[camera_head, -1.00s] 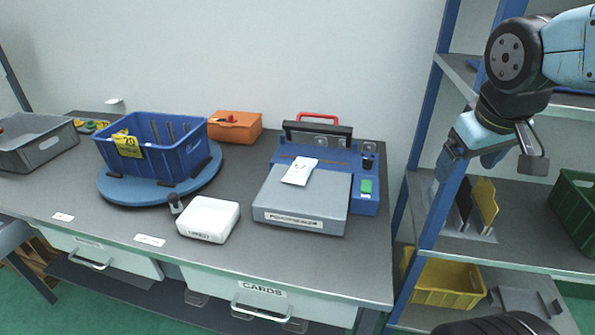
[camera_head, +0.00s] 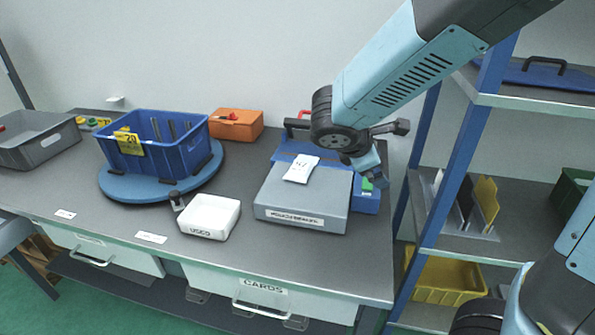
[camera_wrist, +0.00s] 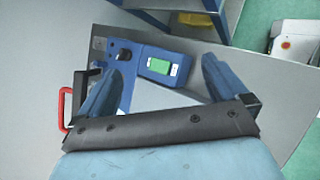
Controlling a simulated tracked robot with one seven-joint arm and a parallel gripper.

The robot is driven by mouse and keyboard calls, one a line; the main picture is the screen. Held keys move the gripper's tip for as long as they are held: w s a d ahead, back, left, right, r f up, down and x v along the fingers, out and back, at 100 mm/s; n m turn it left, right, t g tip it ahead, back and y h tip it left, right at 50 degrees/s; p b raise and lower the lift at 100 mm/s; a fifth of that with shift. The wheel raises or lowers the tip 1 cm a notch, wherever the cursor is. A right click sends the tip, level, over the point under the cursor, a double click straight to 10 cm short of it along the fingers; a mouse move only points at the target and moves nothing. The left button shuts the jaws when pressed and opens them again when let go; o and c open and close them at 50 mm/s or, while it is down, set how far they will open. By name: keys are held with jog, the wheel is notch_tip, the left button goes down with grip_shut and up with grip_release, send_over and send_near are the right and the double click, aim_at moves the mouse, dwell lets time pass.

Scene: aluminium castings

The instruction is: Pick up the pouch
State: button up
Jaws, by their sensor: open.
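The pouch (camera_head: 301,168) is a small white packet with dark print. It lies flat on the grey lid of the pouch sealer (camera_head: 305,210), towards its back. In the head view my gripper (camera_head: 377,180) is over the right side of the sealer, to the right of the pouch and apart from it. The wrist view shows the two blue fingers of my gripper (camera_wrist: 165,58) spread apart with nothing held between them. Between them I see the sealer's blue body with a green display (camera_wrist: 158,66) and a black knob (camera_wrist: 124,54). I cannot make out the pouch in the wrist view.
A blue crate (camera_head: 185,158) sits on a round blue turntable (camera_head: 130,189). An orange case (camera_head: 235,124) is at the back. A shelf rack (camera_head: 466,170) stands close on the right. Bench space lies clear before the sealer.

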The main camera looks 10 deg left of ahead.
jog(key=w+a+f+n+t, duration=0.1)
jog(key=a+f+n+t, duration=0.25)
jog(key=a+n, duration=0.55)
jog(key=n+t+y, duration=0.3)
jog(key=n, duration=0.1)
send_near(299, 168)
jog(key=x, duration=0.4)
jog(key=shift+w+d+r, duration=0.1)
jog(key=shift+d, duration=0.05)
jog(key=shift+x, duration=2.6)
jog(key=c, duration=1.2)
